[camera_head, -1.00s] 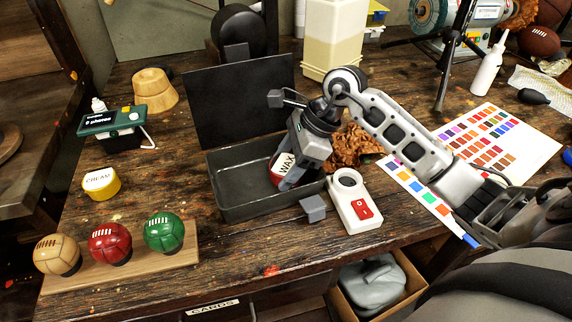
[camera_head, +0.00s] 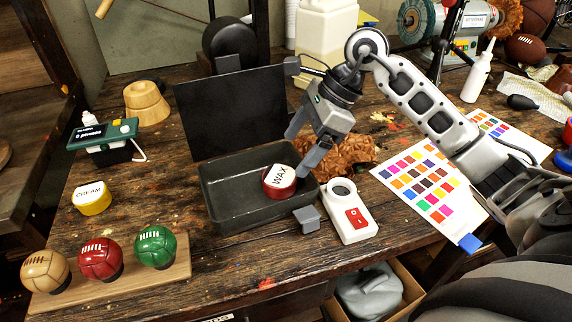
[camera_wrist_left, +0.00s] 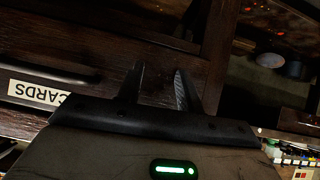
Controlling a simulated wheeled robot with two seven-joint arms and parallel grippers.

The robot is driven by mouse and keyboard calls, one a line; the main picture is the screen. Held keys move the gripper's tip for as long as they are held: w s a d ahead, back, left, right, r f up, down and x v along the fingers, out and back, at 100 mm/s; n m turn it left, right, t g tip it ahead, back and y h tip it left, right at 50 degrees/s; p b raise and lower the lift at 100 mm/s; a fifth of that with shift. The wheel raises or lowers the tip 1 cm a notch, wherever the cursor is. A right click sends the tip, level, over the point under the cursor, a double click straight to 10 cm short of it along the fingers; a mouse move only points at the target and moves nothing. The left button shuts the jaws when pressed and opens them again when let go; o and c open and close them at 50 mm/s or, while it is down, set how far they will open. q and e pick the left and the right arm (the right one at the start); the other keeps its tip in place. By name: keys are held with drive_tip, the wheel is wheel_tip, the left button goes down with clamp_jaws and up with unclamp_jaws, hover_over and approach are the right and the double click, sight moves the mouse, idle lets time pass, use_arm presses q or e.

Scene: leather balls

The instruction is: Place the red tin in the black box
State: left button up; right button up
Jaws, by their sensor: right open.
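The red tin (camera_head: 272,186) has a white lid marked WAX. It lies inside the black box (camera_head: 224,217), toward the right end, with its lid tilted. The box's lid (camera_head: 228,110) stands raised behind it. My right gripper (camera_head: 298,154) is open and empty, just above the box's right side. One finger is behind the tin and the other to its right, near the rim. The tin appears clear of the fingers. My left gripper (camera_wrist_left: 160,88) shows only in the left wrist view, its fingers apart with nothing between them, in front of a drawer front.
A white device with a red switch (camera_head: 352,214) stands right of the box. A yellow cream tin (camera_head: 92,199) and a wooden board (camera_head: 172,265) with three small balls are on the left. A colour chart (camera_head: 425,185) lies at the right.

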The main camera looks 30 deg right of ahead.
drive_tip(key=shift+v, duration=1.95)
